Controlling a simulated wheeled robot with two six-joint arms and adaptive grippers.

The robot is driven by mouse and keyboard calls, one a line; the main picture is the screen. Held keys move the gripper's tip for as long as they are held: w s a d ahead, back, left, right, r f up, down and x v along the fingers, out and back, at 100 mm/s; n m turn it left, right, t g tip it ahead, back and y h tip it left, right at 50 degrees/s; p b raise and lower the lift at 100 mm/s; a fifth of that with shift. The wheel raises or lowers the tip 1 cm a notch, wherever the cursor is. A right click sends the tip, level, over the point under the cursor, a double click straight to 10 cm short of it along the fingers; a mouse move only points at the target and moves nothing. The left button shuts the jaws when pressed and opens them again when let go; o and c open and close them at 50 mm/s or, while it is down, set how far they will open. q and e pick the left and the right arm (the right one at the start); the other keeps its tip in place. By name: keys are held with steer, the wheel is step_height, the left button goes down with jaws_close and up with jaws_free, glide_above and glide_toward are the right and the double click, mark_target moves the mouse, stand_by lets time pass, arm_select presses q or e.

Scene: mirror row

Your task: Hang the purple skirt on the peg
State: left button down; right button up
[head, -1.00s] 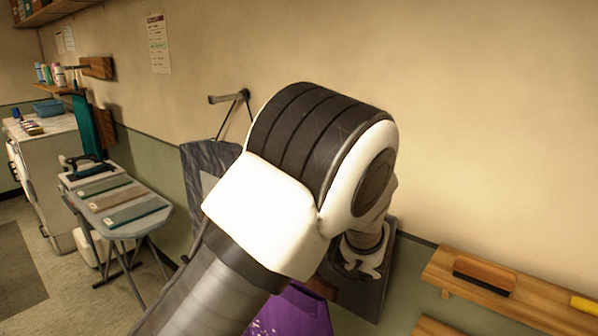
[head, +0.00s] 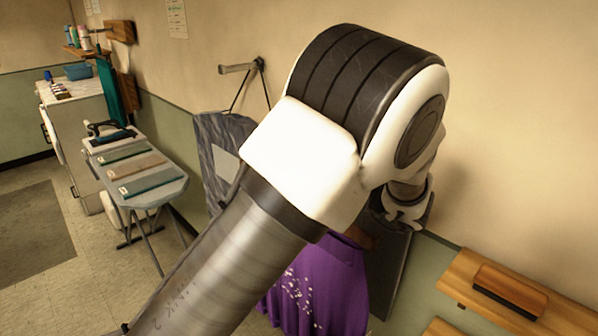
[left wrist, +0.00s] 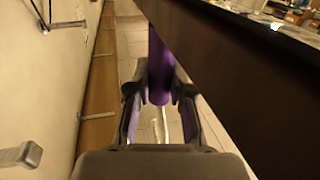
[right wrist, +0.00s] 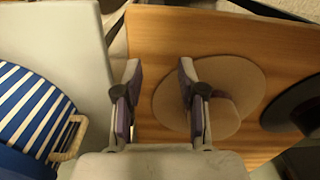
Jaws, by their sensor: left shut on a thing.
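The purple skirt (head: 325,285) with pale flower specks hangs below my left arm in the head view. In the left wrist view a narrow strip of the skirt (left wrist: 160,75) lies between the fingers of my left gripper (left wrist: 158,97), which is shut on it. The arm hides that gripper in the head view. A bare peg (left wrist: 20,155) sticks out at the lower left of the left wrist view. Another wall peg (head: 238,69) holds a grey patterned item by cords. My right gripper (right wrist: 160,78) is open and empty above a wooden surface.
A dark panel (head: 392,260) stands behind the skirt. A wooden shelf (head: 455,285) with a brush is at lower right. An ironing board (head: 165,190) stands left.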

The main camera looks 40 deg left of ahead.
steer(key=shift+w, duration=0.25)
steer(key=shift+s+r+p, duration=0.2)
steer(key=shift+r+p, duration=0.1)
steer(key=shift+w+r, duration=0.15)
steer(key=shift+r, duration=0.05)
steer(key=shift+r+p, duration=1.1)
steer(key=shift+p, duration=0.25)
steer(key=shift+f+b, duration=0.45)
arm_select(q)
steer(key=w+d+f, duration=0.1)
steer(key=w, duration=0.9)
steer(key=w+d+f, duration=0.1)
steer(key=w, duration=1)
steer(key=shift+d, duration=0.4)
steer(key=c, duration=1)
jaws_free()
